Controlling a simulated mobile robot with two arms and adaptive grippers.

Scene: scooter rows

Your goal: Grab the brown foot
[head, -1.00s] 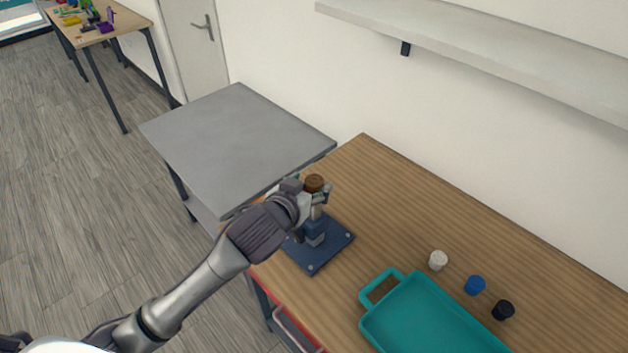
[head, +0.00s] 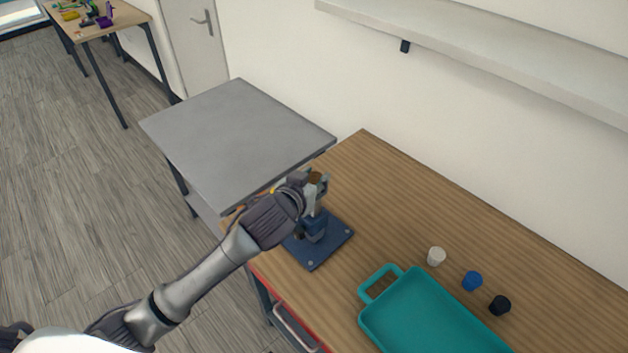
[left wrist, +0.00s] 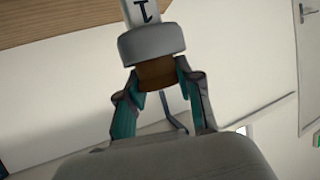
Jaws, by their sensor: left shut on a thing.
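The brown foot (left wrist: 157,75) sits between the two fingertips of my left gripper (left wrist: 160,82) in the left wrist view. The fingers are shut on its sides. It touches a grey round part with a white piece marked "1" (left wrist: 146,12) beyond it. In the head view, the brown foot (head: 315,177) shows at the top of a blue stand (head: 331,242), with my left gripper (head: 318,184) around it. The gripper partly hides the stand's upper part. My right gripper is not in view.
A white foot (head: 436,256), a blue foot (head: 472,281) and a black foot (head: 499,305) stand on the wooden table (head: 400,190). A teal tray (head: 378,322) lies in front of them. A grey table (head: 235,140) adjoins at the back left. A shelf (head: 500,50) runs along the wall.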

